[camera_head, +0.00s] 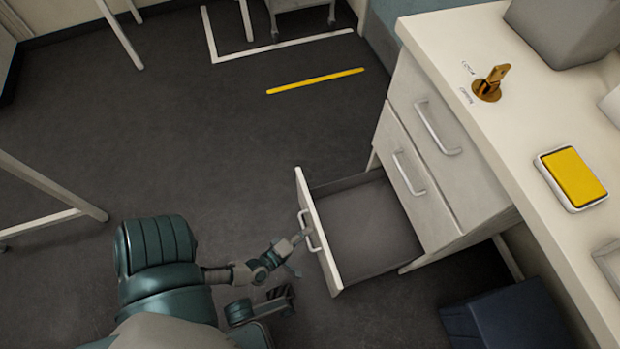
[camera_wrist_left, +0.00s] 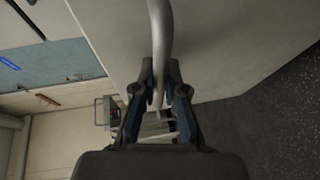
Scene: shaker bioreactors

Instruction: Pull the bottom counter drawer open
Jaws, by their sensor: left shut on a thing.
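The bottom counter drawer (camera_head: 362,226) stands pulled out from the white counter cabinet (camera_head: 440,150), and its grey inside is empty. Its bar handle (camera_head: 312,232) is on the white front panel. My left gripper (camera_head: 300,238) is at this handle, with its fingers shut on it. In the left wrist view the handle (camera_wrist_left: 160,40) runs down between the two fingertips of the left gripper (camera_wrist_left: 160,90). The drawer's front panel (camera_wrist_left: 220,45) fills much of that view. My right gripper is not clearly seen in either view.
Two closed drawers with bar handles (camera_head: 437,128) (camera_head: 408,174) are above. The countertop (camera_head: 530,130) holds a brass key-like piece (camera_head: 489,84), a yellow-topped pad (camera_head: 572,178) and a grey box (camera_head: 570,28). A dark blue bin (camera_head: 508,318) stands under it.

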